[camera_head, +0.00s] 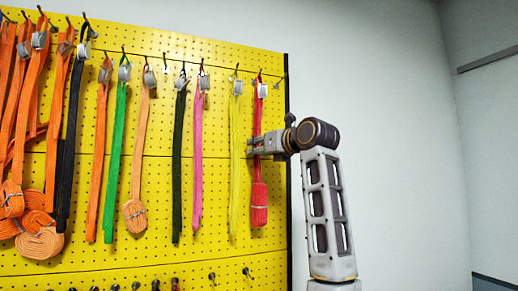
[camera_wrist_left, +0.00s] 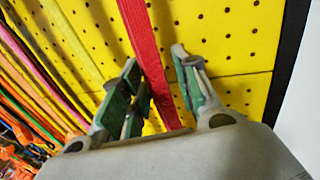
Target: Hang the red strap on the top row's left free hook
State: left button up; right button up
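The red strap (camera_head: 257,170) hangs at the right end of the yellow pegboard's top row, its grey-white tag near a hook and its bundled end low down. My left gripper (camera_head: 262,144) is at mid-length of this strap, reaching in from its right. In the left wrist view, the red strap (camera_wrist_left: 147,50) runs between the two green-padded fingers (camera_wrist_left: 162,88), which stand apart with gaps beside the strap. A hook (camera_head: 165,64) without a strap shows in the top row between an orange strap and a black strap. My right gripper is out of view.
A yellow strap (camera_head: 235,160) hangs close to the left of the red one. Pink (camera_head: 196,150), black (camera_head: 178,160), green (camera_head: 115,160) and several orange straps hang further left. Lower hooks (camera_head: 247,273) show at the bottom. The board's dark right edge (camera_head: 287,90) borders a bare wall (camera_head: 390,110).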

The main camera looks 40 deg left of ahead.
pick_arm(q)
jog(key=o, duration=0.3)
jog(key=shift+d, duration=0.2)
jog(key=v, duration=1.1)
jog(key=shift+d, duration=0.3)
jog(key=shift+s+a, duration=0.1)
dwell(0.4)
